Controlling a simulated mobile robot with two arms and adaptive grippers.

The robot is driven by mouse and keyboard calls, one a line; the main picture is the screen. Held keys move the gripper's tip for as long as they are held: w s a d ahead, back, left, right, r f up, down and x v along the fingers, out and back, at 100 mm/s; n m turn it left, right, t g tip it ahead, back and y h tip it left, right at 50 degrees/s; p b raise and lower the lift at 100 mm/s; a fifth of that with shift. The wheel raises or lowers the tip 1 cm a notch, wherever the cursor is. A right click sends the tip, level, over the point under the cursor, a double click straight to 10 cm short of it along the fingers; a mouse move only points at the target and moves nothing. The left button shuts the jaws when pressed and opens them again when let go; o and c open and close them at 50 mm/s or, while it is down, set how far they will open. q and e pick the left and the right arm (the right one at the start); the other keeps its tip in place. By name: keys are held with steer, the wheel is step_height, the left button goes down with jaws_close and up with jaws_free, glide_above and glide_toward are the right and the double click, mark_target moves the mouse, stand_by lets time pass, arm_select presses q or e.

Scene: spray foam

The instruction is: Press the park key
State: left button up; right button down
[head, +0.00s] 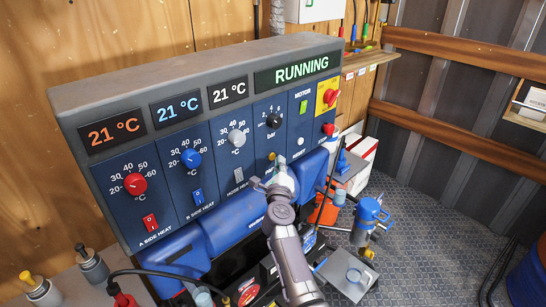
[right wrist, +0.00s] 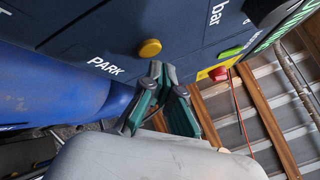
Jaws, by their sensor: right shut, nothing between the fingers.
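The park key is a round yellow button (right wrist: 150,48) beside the white PARK label (right wrist: 106,66) on the dark blue panel. In the head view the yellow button (head: 271,156) shows small, just above my right gripper (head: 279,163). In the right wrist view my right gripper (right wrist: 161,68) has its green-padded fingers shut at the tips with nothing between them. The tips are close to the button, slightly below it in that picture, and a small gap shows between them. I cannot tell how far they are from the panel face. My left gripper is not in view.
The control panel (head: 222,119) has a RUNNING display (head: 301,70), red, blue and grey knobs, rocker switches and a red stop button (head: 330,97). Blue hose-like parts (head: 230,222) run below it. A blue pump (head: 369,220) stands on the floor to the right.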

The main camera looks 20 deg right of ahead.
steer(key=s+p, duration=0.1)
steer(key=s, duration=0.1)
steer(key=s+d+p, duration=0.2)
steer(key=s, duration=0.1)
steer(key=shift+s, duration=0.3)
stand_by(0.8)
